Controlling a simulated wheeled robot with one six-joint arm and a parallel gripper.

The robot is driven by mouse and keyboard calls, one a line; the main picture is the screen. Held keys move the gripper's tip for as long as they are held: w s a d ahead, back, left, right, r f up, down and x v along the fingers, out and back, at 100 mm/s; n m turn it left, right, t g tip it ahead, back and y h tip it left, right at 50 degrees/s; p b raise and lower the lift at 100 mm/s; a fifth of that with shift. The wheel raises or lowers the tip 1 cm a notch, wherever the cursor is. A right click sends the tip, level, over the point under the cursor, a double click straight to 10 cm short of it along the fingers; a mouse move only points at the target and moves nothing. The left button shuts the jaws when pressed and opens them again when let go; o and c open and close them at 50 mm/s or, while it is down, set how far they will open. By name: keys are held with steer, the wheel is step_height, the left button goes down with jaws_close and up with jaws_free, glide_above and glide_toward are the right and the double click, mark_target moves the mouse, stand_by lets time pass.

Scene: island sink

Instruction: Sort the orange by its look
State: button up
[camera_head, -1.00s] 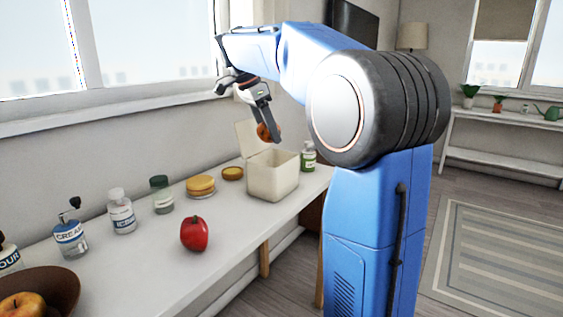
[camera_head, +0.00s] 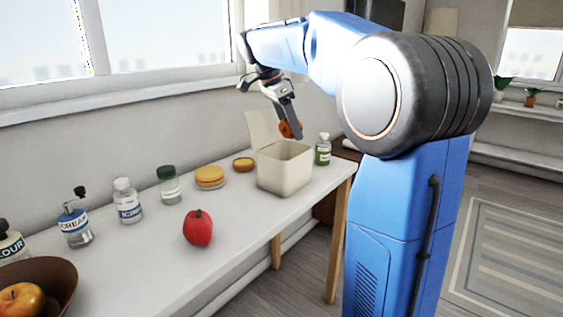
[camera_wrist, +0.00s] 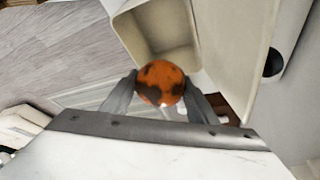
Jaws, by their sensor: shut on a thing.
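My gripper (camera_head: 290,122) is shut on the orange (camera_head: 285,130), which it holds above the open cream bin on the counter. In the wrist view the orange (camera_wrist: 161,83) sits between the two fingertips. Its skin is orange with several dark brown patches. The cream bin (camera_head: 284,175) has its lid (camera_head: 263,127) raised at the back. In the wrist view the open bin (camera_wrist: 128,32) shows beyond the orange, and the part of its inside that shows looks empty.
A brown bowl (camera_head: 62,290) with fruit is at the lower left.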

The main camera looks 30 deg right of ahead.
steer(key=shift+f, duration=0.25)
steer(key=o, duration=1.2)
steer(key=shift+r, duration=0.1)
steer(key=v, duration=1.7)
steer(key=shift+r, duration=0.15)
